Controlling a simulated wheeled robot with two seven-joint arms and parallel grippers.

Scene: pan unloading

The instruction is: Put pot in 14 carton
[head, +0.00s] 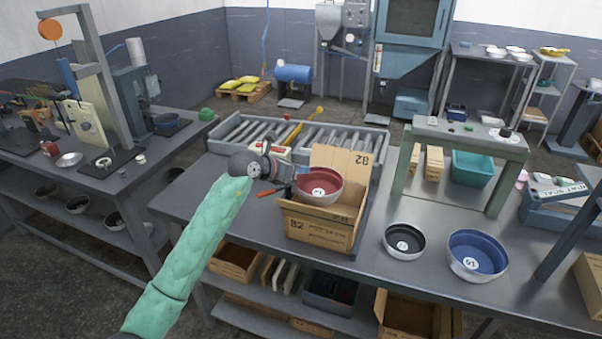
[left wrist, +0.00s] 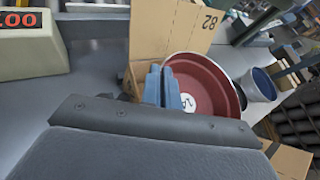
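A pot with a dark red inside and pale outside (head: 325,196) is at the mouth of an open cardboard carton (head: 318,232) marked 82. It looks slightly tilted; its base is hidden by the carton's front, so I cannot tell whether it rests inside. My left gripper (head: 300,180) is at the pot's left rim. In the left wrist view its blue fingers (left wrist: 161,86) are close together on the rim of the red pot (left wrist: 205,80), with the carton flap (left wrist: 150,35) behind. The pot's round label is too small to read surely. No carton marked 14 is legible. My right gripper is out of view.
A black pot (head: 404,241) and a blue pot (head: 477,254) stand right of the carton on the grey table (head: 370,266). A roller tray (head: 345,136) lies behind. A green stand (head: 468,137) is at the back right. More cartons (head: 410,312) sit on the shelf below.

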